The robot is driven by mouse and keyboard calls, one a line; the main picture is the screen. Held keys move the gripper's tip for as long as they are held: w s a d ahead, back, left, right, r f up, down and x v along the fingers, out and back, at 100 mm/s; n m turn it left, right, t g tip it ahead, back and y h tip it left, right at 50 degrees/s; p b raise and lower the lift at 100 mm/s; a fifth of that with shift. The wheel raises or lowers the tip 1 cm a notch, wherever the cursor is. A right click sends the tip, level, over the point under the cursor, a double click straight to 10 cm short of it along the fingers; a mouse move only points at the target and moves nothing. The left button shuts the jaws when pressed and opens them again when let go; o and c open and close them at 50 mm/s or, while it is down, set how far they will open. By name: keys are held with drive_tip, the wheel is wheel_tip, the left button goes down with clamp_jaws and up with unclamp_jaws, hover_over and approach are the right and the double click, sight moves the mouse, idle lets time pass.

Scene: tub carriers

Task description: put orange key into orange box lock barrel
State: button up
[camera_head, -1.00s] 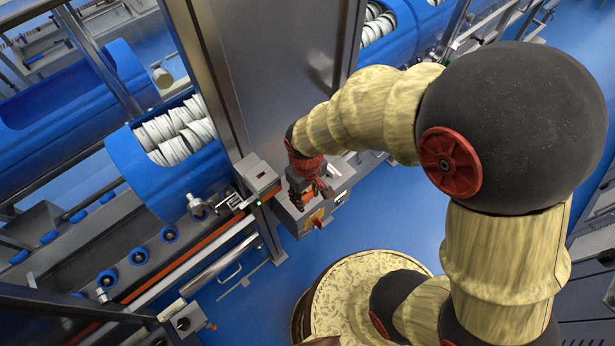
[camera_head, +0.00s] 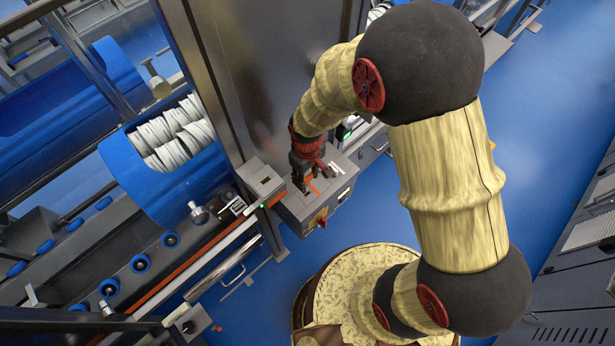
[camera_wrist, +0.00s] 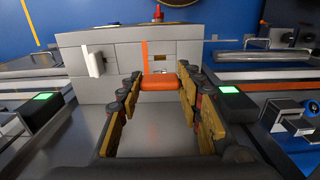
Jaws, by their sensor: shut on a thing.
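The orange key (camera_wrist: 160,83) is held between the fingertips of my gripper (camera_wrist: 158,92) in the wrist view; its orange grip faces me. Beyond it is a grey box (camera_wrist: 110,82) with an orange upright strip (camera_wrist: 145,57) on its panel. The key is in line with the panel, slightly right of the strip's foot. I cannot tell whether the key touches the panel; the lock barrel itself is not clearly visible. In the head view my gripper (camera_head: 306,184) is over the grey box (camera_head: 296,208), shut on the key, which is hard to make out there.
A white lever-like piece (camera_wrist: 94,60) sticks out of the box panel on the left. A small grey unit (camera_head: 262,180) with a green light stands left of the box. A blue tub (camera_head: 165,188) with white rolls lies further left. Blue floor is open to the right.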

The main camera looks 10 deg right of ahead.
sight(307, 178)
drive_tip(key=shift+f+b, duration=2.05)
drive_tip(key=shift+f, duration=0.85)
drive_tip(key=shift+f+b, duration=1.15)
drive_tip(key=shift+f, duration=0.5)
drive_tip(key=o, duration=1.2)
drive_tip(key=shift+o, duration=0.4)
wheel_tip(307, 178, up, 12)
drive_tip(key=shift+r, duration=0.1)
